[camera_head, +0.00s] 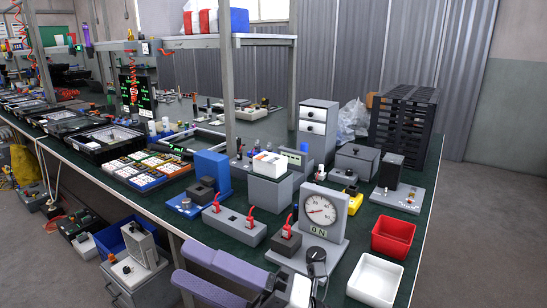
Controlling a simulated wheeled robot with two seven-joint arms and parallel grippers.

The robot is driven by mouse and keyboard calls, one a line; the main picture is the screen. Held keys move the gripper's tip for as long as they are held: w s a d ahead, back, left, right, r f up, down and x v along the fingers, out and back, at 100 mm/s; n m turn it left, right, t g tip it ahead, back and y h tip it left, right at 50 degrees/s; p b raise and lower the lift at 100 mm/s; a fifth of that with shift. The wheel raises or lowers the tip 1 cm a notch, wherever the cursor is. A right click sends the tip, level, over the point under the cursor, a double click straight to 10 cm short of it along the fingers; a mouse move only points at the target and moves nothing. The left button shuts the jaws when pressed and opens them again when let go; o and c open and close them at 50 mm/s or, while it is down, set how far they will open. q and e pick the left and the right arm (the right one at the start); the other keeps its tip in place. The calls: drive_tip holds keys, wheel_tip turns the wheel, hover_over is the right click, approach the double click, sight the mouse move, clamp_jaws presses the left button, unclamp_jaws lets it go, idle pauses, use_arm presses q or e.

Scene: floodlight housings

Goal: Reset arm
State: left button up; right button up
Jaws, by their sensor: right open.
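My right gripper (181,263) is at the bottom of the head view, with two long lavender fingers pointing left. The fingers are apart, with a gap between them and nothing held in it. Its dark and white wrist part (297,290) shows at the bottom middle. The gripper appears in front of the table's near edge; its exact distance from the table cannot be told. My left gripper and arm are not in view.
The long green-topped table (225,235) carries a gauge panel (322,210), a grey box with red switches (233,224), a red bin (393,237) and a white bin (375,279). A grey device (135,272) stands low at left. Grey floor at lower left has some free room.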

drive_tip(key=w+d+f+m+t+h+p, duration=0.1)
drive_tip(key=w+d+f+m+t+h, duration=0.2)
drive_tip(key=d+f+m+t+h, duration=0.65)
drive_tip(key=w+d+f+m+t+h+p, duration=0.1)
drive_tip(key=w+d+f+m+t+h, duration=0.15)
drive_tip(key=d+f+m+h, duration=0.75)
drive_tip(key=s+d+f+m+g, duration=0.3)
drive_tip(key=s+f+m, duration=0.4)
drive_tip(key=s+f, duration=0.2)
drive_tip(key=s+d+f+m+g+p, duration=0.1)
drive_tip(key=s+d+f+m+g, duration=0.2)
drive_tip(key=s+f+m, duration=0.4)
wheel_tip(320, 180, down, 2)
drive_tip(key=s+g, duration=0.1)
drive_tip(key=s, duration=0.2)
drive_tip(key=shift+d+h, duration=0.35)
